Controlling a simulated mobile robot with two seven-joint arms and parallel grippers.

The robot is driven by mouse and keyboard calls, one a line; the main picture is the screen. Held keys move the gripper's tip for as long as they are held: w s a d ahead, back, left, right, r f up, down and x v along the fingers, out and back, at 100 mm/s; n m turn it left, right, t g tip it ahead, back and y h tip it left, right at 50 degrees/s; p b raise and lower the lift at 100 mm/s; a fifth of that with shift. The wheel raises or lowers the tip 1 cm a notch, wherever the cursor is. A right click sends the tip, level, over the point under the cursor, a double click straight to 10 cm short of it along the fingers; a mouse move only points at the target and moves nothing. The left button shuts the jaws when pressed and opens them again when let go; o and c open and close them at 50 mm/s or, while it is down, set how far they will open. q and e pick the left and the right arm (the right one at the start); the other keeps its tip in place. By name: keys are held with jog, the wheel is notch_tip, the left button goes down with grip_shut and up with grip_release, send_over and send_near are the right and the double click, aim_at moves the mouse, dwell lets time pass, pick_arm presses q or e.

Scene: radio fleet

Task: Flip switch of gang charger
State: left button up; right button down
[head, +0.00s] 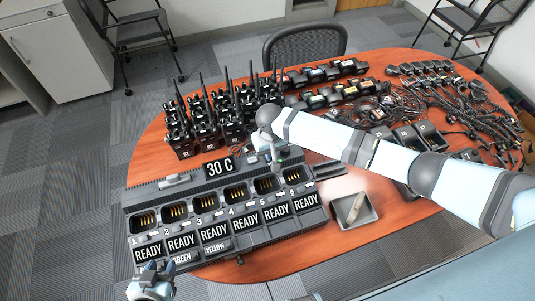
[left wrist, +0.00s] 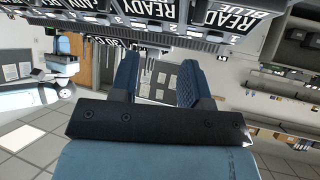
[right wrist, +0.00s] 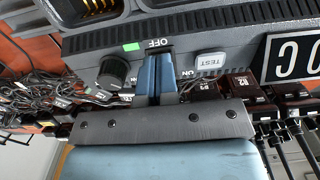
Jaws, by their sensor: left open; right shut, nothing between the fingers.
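The gang charger (head: 135,196) lies on the near left of the table, with a row of numbered bays and READY labels. In the right wrist view, its rear panel (right wrist: 185,46) shows OFF and ON markings, a green patch, a black knob (right wrist: 113,72) and a white TEST button (right wrist: 210,60). The switch itself is hidden behind my right fingers. My right gripper (head: 279,166) is shut and empty, with its tips at the OFF marking (right wrist: 155,62); contact cannot be told. My left gripper (head: 152,272) is open and empty at the charger's near left corner; it also shows in the left wrist view (left wrist: 157,72).
Upright radios (head: 205,125) stand behind the charger. A grey tray (head: 366,212) with a pale item lies to its right. Cables and microphones (head: 455,90) cover the table's far right. My right arm crosses above the table.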

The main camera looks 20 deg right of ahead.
pick_arm(q)
jog(key=shift+f, duration=0.15)
pick_arm(e)
jog(key=shift+f, duration=0.55)
notch_tip(320, 180, up, 2)
jog(key=p, duration=0.2)
jog(key=shift+r+p, duration=0.25)
jog(key=shift+p, duration=0.05)
notch_tip(320, 180, up, 3)
jog(key=p, duration=0.3)
jog(key=shift+f, duration=0.15)
jog(key=shift+r, duration=0.9)
pick_arm(q)
jog(key=shift+n, duration=0.3)
jog(key=shift+w+a+r, duration=0.1)
jog(key=shift+a+r, duration=0.05)
jog(key=shift+r, duration=1.1)
jog(key=shift+w+a+r, duration=0.1)
jog(key=shift+a+r, duration=0.05)
jog(key=shift+r, duration=1.1)
